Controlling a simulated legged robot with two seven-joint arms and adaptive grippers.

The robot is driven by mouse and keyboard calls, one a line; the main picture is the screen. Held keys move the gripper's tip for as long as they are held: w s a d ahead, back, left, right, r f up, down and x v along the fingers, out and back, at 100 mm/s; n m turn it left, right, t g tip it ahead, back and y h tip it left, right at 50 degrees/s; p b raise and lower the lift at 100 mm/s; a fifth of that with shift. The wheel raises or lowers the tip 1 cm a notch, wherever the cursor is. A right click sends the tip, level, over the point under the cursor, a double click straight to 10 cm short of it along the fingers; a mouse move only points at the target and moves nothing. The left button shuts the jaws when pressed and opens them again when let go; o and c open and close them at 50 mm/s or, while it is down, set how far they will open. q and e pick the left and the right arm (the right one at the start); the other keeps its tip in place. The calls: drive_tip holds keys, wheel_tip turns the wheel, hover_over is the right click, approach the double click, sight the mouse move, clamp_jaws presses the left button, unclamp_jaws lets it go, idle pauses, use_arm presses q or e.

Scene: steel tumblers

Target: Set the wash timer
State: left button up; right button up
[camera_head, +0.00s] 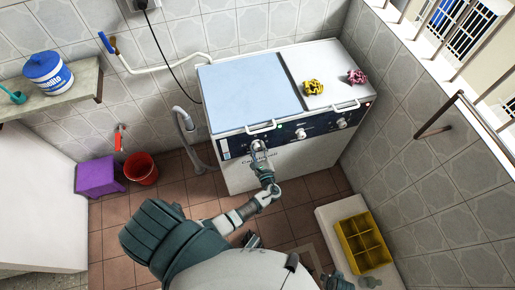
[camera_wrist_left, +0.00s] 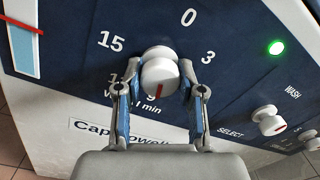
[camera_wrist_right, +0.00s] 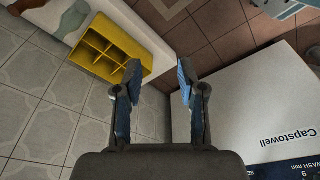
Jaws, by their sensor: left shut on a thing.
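The wash timer knob (camera_wrist_left: 160,72) is a white round knob on the dark blue panel of the washing machine (camera_head: 281,165). Its red mark points down in the left wrist view, toward the lower numbers and the wash label. The numbers 15, 0 and 3 show around its upper side. My left gripper (camera_wrist_left: 161,88) has a finger on each side of the knob and is shut on it; in the head view the gripper (camera_head: 259,148) is at the panel's left part. My right gripper (camera_wrist_right: 155,75) is open and empty, away from the panel.
A green light (camera_wrist_left: 276,47) glows right of the knob, and a select knob (camera_wrist_left: 268,120) sits lower right. Yellow (camera_head: 314,87) and pink (camera_head: 357,77) cloths lie on the lid. A yellow crate (camera_head: 363,243), red bucket (camera_head: 141,169) and purple stool (camera_head: 97,177) stand around.

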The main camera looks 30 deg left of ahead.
use_arm(q)
drive_tip(key=shift+w+a+r+m, duration=0.1)
drive_tip(key=shift+w+r+m, duration=0.1)
drive_tip(key=shift+m, duration=0.1)
use_arm(e)
drive_tip(key=shift+f, duration=0.5)
